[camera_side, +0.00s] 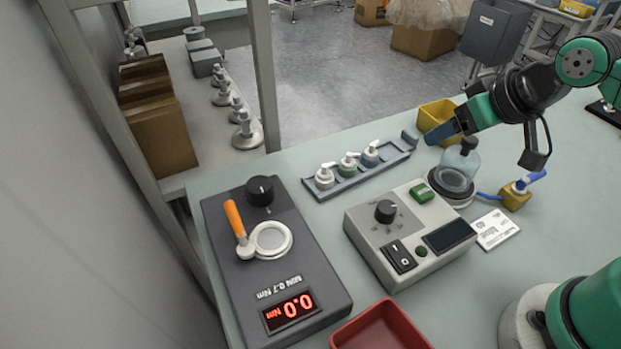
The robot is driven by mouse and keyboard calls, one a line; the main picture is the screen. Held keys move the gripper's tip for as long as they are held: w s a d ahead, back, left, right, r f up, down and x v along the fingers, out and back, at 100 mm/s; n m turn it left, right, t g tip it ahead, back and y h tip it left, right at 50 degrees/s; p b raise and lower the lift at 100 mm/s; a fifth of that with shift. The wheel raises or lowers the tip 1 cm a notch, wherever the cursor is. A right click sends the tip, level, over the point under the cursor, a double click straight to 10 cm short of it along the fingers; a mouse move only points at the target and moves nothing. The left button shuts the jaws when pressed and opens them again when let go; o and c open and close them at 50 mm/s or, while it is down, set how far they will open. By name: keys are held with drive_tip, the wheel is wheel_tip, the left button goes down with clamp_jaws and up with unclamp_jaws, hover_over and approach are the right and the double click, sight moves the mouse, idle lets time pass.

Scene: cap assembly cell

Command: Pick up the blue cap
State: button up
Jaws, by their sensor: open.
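A clear bottle (460,160) stands on a round base below my arm. A yellow bin (436,112) is behind the gripper. A grey control box (410,235), a torque tester (275,270) and a red tray (380,330) stand in front of the rack.

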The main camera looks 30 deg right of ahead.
drive_tip(key=m+g, duration=0.4)
drive_tip(key=g, duration=0.3)
hover_over(373, 145)
wheel_tip(373, 145, down, 6)
drive_tip(key=shift+s+r, duration=0.1)
drive_tip(key=shift+w+f, duration=0.2)
drive_tip(key=shift+f, duration=0.45)
drive_tip(key=shift+m, duration=0.3)
drive_tip(key=shift+f, duration=2.6)
drive_tip(key=c, duration=0.6)
drive_tip(key=shift+c, duration=0.2)
